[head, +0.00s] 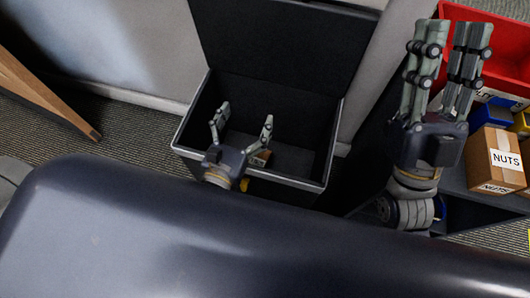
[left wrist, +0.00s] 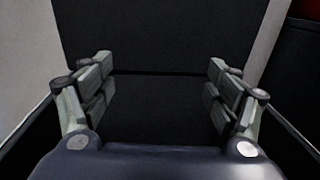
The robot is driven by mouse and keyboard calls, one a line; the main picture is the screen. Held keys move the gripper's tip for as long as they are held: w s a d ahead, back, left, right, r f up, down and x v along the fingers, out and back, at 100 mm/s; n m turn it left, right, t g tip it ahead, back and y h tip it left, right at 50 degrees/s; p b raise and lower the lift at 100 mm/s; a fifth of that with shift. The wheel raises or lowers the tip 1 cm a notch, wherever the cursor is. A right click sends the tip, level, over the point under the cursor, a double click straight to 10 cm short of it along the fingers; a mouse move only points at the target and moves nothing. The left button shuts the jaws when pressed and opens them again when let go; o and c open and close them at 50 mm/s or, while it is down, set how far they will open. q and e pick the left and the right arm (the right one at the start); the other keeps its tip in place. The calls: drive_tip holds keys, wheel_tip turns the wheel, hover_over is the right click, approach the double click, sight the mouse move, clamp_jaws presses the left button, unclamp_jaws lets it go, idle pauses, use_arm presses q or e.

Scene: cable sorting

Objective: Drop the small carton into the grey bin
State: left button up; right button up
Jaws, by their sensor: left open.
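The grey bin (head: 178,135) stands with its dark lid raised at the back, and its dark inside also shows in the left wrist view (left wrist: 160,110). My left gripper (head: 243,118) is over the bin's opening, its fingers spread with nothing between them. It also shows open and empty in the left wrist view (left wrist: 160,85). A small brown carton (head: 261,157) shows just right of the left gripper's base, within the bin's outline and partly hidden by the gripper. My right gripper (head: 453,32) is raised at the right, with a narrow empty gap between its fingers.
A shelf at the right holds a brown box labelled NUTS (head: 485,165), a red crate (head: 508,45), and blue and yellow items. A wooden leg (head: 45,95) stands at the left. Carpet is clear between it and the bin.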

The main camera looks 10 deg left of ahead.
use_arm(q)
drive_tip(key=s, duration=0.7)
drive_tip(key=shift+s+a, duration=0.1)
drive_tip(key=shift+a, duration=0.3)
